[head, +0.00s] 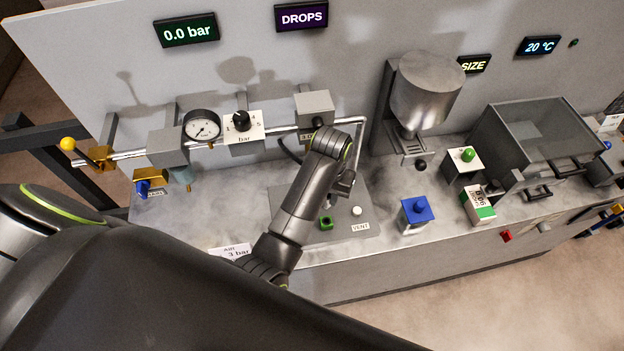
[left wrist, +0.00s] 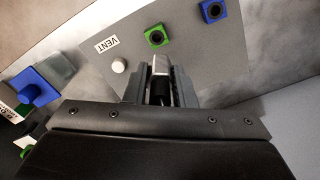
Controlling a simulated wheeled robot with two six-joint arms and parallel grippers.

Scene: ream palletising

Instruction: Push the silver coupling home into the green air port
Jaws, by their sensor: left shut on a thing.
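The silver coupling (left wrist: 160,64) shows in the left wrist view between the two fingers of my left gripper (left wrist: 161,82), with a black part behind it. The gripper is shut on it. The green air port (left wrist: 156,37) is a green square with a dark round hole, just beyond the coupling's tip in that view. The tip looks apart from the port, but the exact gap is hard to judge. In the head view the green port (head: 326,223) lies on the grey plate, below my left gripper (head: 342,190). My right gripper is not in view.
A blue port (left wrist: 212,10) sits near the green one. A white knob (head: 357,211) and a VENT label (head: 360,227) share the grey plate (head: 372,200). A blue button box (head: 416,212) stands to the right. A display (head: 187,31) reads 0.0 bar.

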